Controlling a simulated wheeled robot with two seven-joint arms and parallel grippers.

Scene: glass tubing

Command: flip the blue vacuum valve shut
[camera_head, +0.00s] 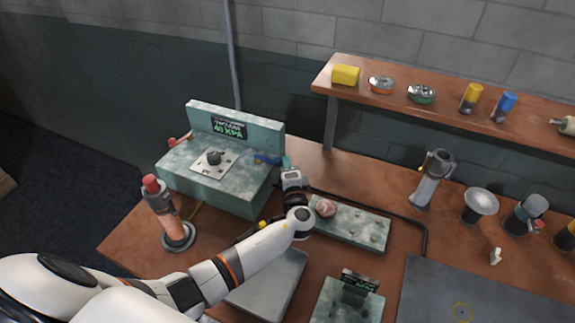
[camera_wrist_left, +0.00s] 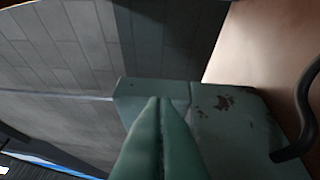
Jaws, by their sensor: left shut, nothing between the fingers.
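The blue valve (camera_head: 266,159) is a small blue handle at the right end of the mottled green vacuum unit (camera_head: 222,199), whose upright back carries a display reading 40 KPA. The handle looks roughly level. My left gripper (camera_head: 287,162) is just right of the blue handle, with its green fingers shut and empty. In the head view I cannot tell whether the fingertips touch the handle. In the left wrist view the shut fingers (camera_wrist_left: 158,110) point at a green housing (camera_wrist_left: 225,120), and the handle is not visible there. My right gripper is out of view.
A red-capped cylinder (camera_head: 160,210) stands left of my arm. A green plate (camera_head: 350,225) with a pinkish lump lies to the right. A dark hose (camera_head: 425,230) runs behind it. A wooden shelf (camera_head: 440,105) holds tins and bottles at the back right.

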